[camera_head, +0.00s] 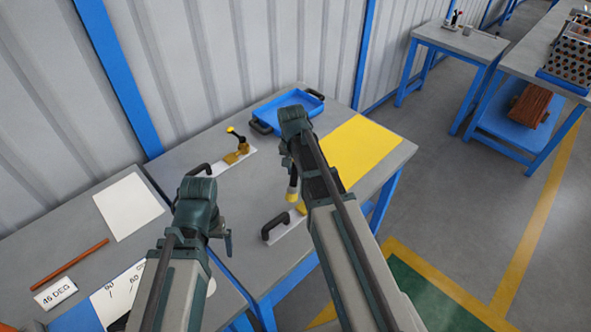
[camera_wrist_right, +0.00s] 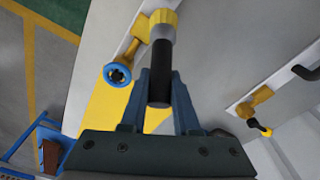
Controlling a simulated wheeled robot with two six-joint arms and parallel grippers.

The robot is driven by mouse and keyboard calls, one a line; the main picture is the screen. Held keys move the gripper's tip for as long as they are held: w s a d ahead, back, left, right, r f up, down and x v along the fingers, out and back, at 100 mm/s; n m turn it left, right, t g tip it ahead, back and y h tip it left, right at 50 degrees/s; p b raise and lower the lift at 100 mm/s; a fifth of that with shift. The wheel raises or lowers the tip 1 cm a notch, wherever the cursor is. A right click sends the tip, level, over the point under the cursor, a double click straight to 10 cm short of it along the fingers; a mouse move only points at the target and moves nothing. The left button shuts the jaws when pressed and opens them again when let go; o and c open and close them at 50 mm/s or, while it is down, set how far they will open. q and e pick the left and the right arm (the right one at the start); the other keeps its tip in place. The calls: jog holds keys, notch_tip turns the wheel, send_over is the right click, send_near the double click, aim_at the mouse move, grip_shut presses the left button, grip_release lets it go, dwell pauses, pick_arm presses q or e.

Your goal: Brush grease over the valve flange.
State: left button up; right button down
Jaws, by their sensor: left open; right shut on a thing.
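My right gripper (camera_wrist_right: 160,88) is shut on the black handle of a brush-like tool (camera_wrist_right: 161,65). Its yellow end (camera_wrist_right: 163,22) overlaps a yellow fitting with a blue ring (camera_wrist_right: 118,73) in the right wrist view; I cannot tell whether they touch. In the head view the tool hangs below my right wrist, its yellow end (camera_head: 292,196) low over the handled light plate (camera_head: 288,230) and a yellow part (camera_head: 301,208). Which part is the valve flange is unclear. My left gripper (camera_head: 228,240) is open and empty, over the front of the bench.
A second handled plate (camera_head: 215,168) carries a yellow fitting (camera_head: 237,153) with a dark stem. A blue tray (camera_head: 288,105) stands behind, and a yellow mat (camera_head: 360,148) lies right. The left bench holds a white sheet (camera_head: 128,205), a brown rod (camera_head: 70,262) and a "45 DEG" card (camera_head: 55,294).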

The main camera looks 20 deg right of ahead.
pick_arm(q)
jog(key=shift+r, duration=0.35)
pick_arm(e)
jog(key=shift+r, duration=0.35)
notch_tip(320, 180, up, 3)
jog(key=p, duration=0.3)
pick_arm(q)
notch_tip(320, 180, up, 3)
jog(key=shift+f, duration=0.1)
pick_arm(e)
jog(key=shift+f, duration=0.1)
jog(key=shift+s+d+f+b, duration=0.15)
jog(key=shift+s+f+b, duration=0.4)
jog(key=shift+s+b, duration=0.1)
pick_arm(q)
notch_tip(320, 180, down, 2)
jog(key=shift+f+b, duration=0.25)
jog(key=shift+b, duration=0.4)
pick_arm(e)
jog(key=shift+s+d+f+t+h, duration=0.3)
jog(key=shift+s+f+t+h, duration=0.1)
jog(key=shift+s+t+h, duration=0.25)
jog(key=shift+w, duration=0.15)
